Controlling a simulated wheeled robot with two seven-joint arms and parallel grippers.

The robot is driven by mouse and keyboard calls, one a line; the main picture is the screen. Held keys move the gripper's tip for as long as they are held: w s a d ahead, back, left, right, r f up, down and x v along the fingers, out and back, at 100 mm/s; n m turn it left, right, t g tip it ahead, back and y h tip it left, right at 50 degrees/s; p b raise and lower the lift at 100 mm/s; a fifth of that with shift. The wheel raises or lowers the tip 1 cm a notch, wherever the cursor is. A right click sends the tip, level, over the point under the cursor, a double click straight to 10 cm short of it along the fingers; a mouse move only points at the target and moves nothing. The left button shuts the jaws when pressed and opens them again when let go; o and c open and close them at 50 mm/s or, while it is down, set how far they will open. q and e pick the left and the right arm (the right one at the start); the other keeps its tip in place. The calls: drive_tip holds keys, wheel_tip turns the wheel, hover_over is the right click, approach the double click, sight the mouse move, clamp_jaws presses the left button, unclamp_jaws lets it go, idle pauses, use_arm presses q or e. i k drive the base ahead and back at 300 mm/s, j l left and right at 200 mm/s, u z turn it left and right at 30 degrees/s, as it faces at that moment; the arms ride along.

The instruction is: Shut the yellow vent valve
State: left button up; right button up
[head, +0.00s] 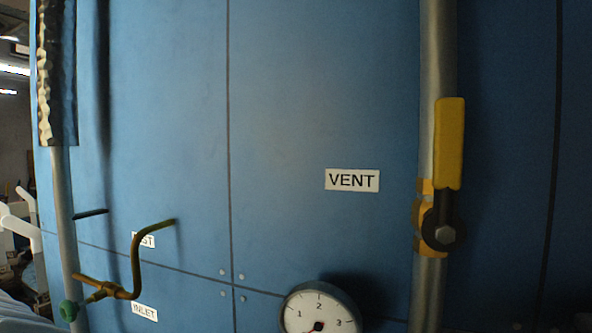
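The yellow vent valve handle (449,143) is on the right of the head view. It points straight up, in line with the grey vertical pipe (438,60) behind it. Its dark lower end meets a round dark hub with a grey bolt (445,234), and the brass-coloured valve body (424,214) shows around the pipe there. A white VENT label (352,180) is on the blue panel to the left of the handle. Neither of my grippers is in view, and nothing touches the handle.
A round gauge (320,312) juts out at the bottom centre. On the left, a bent yellowish rod (137,262) and a green fitting (69,310) stand out by another pipe (63,205). INLET (144,312) and partly hidden labels are nearby. The panel's middle is clear.

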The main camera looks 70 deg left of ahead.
sight(443, 231)
drive_tip(key=k+u, duration=0.1)
drive_tip(key=u, duration=0.3)
drive_tip(key=k+u, duration=0.1)
drive_tip(key=u, duration=0.7)
drive_tip(key=k+l+u, duration=0.1)
drive_tip(key=l+u, duration=0.2)
drive_tip(key=k+l+u, duration=0.2)
drive_tip(key=u, duration=0.15)
drive_tip(key=k+l+u, duration=0.3)
drive_tip(key=i+l, duration=0.1)
